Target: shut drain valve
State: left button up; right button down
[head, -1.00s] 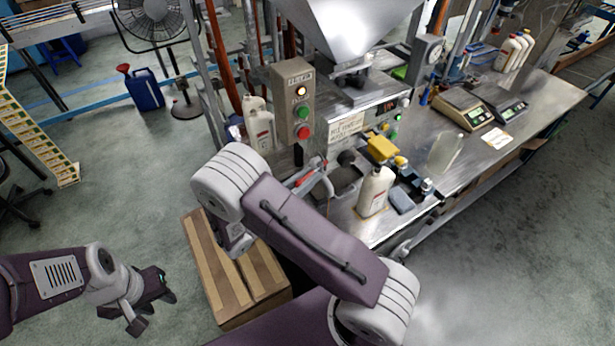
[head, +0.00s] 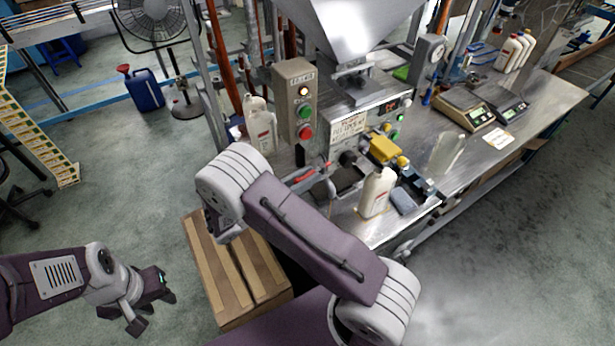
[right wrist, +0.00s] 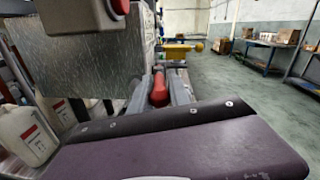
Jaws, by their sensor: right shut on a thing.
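The drain valve's red handle (head: 305,176) shows at the front left of the filling machine (head: 350,125), just past my right arm. In the right wrist view the red handle (right wrist: 159,90) lies between the two grey fingers of my right gripper (right wrist: 165,84), roughly in line with them. My right gripper is shut on it. In the head view the fingers (head: 308,178) show only in part beyond my arm. The valve body is hidden. My left gripper (head: 153,311) hangs open and empty over the floor at lower left.
A control box (head: 295,100) with green and red buttons stands close above the handle. A white bottle (head: 376,192) stands on the bench right of it; another white jug (head: 261,125) is behind left. A cardboard box (head: 240,270) sits on the floor below my right arm.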

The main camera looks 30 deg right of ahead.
jog(key=shift+w+a+m+g, duration=0.1)
jog(key=shift+w+m+g, duration=0.35)
jog(key=shift+g, duration=0.35)
pick_arm(q)
jog(key=shift+w+f, duration=0.1)
jog(key=shift+w, duration=0.15)
pick_arm(e)
jog(key=shift+s, duration=0.15)
jog(key=c, duration=1.4)
grip_release()
pick_arm(q)
jog(key=shift+w, duration=0.1)
jog(key=shift+f, duration=0.1)
pick_arm(e)
jog(key=shift+a, duration=0.1)
